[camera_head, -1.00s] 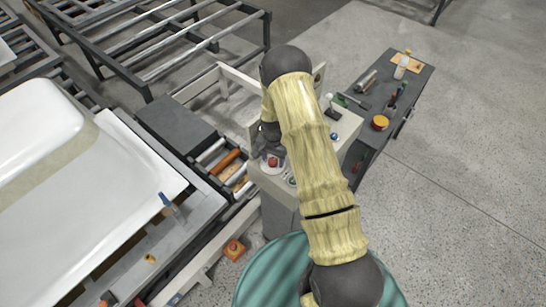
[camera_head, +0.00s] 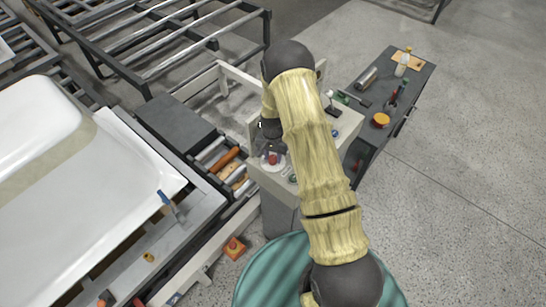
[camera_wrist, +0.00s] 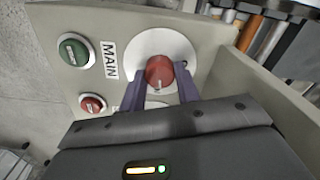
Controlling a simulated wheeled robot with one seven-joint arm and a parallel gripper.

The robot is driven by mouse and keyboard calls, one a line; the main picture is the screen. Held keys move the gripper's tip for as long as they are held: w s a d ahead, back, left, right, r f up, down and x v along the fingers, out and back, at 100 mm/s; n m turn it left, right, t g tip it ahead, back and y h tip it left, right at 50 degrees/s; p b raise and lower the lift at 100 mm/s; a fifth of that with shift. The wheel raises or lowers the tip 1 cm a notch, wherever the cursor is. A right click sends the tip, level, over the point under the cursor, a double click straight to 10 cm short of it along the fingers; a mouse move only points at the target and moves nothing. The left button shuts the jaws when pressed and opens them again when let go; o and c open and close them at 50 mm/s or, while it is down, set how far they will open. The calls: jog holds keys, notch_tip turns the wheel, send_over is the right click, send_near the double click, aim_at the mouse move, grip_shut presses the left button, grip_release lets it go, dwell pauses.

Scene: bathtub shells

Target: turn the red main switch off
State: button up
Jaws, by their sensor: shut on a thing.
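The red main switch (camera_wrist: 160,72) is a round red knob with a pale pointer mark, on a white round plate (camera_wrist: 184,50) beside the printed word MAIN. In the wrist view my gripper (camera_wrist: 161,88) has its two purple fingers on either side of the knob, shut on it. The mark on the knob points toward the bottom of the wrist view. In the head view the red switch (camera_head: 272,160) shows on the panel, just below my gripper (camera_head: 270,150), whose fingers are small and partly hidden there.
A green button (camera_wrist: 75,52) and a red button (camera_wrist: 92,105) sit left of the switch in the wrist view. A roller conveyor (camera_head: 228,166) with an orange roller lies left of the panel. A grey side table (camera_head: 413,82) with tools stands at the right.

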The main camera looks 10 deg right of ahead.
aim_at(273, 158)
jog(key=n+b, duration=0.3)
jog(key=n, duration=0.1)
jog(key=shift+f, duration=0.2)
jog(key=n+b, duration=0.2)
jog(key=n, duration=0.2)
jog(key=shift+n+b, duration=0.3)
jog(key=shift+b, duration=0.1)
jog(key=n+b, duration=0.1)
jog(key=n, duration=0.2)
jog(key=shift+r+n, duration=0.15)
jog(key=shift+n, duration=0.15)
jog(key=n, duration=0.4)
jog(key=shift+b, duration=0.3)
jog(key=shift+n, duration=0.3)
jog(key=o, duration=1)
notch_tip(273, 158, up, 18)
jog(key=b, duration=0.3)
jog(key=shift+f, duration=0.25)
